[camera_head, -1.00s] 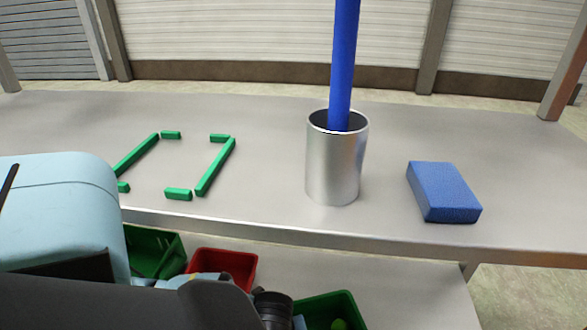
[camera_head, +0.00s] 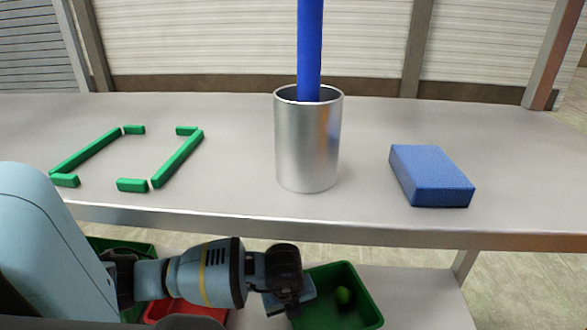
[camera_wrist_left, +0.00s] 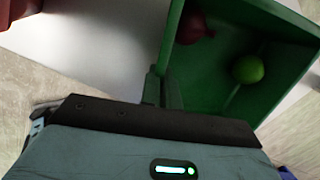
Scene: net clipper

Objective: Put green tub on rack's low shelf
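The green tub (camera_head: 360,318) is at lower right of centre in the head view, below the rack's top. It also shows in the left wrist view (camera_wrist_left: 215,90), with a green ball (camera_wrist_left: 248,69) and a dark red round item (camera_wrist_left: 193,28) inside. My left gripper (camera_wrist_left: 162,90) is shut on the tub's near-left wall, one finger on each side; in the head view it (camera_head: 292,308) is at the tub's left side. The tub is over the front part of the low shelf (camera_head: 415,290); I cannot tell whether it touches. My right gripper is out of view.
Another green tub (camera_head: 140,247) and a red tub (camera_head: 180,312) are at left on the low shelf, partly behind my arm. On the top (camera_head: 240,205) are a metal cup (camera_head: 307,145) holding a blue rod (camera_head: 310,50), a blue block (camera_head: 431,176) and green bars (camera_head: 178,158). The shelf right of the tub is clear.

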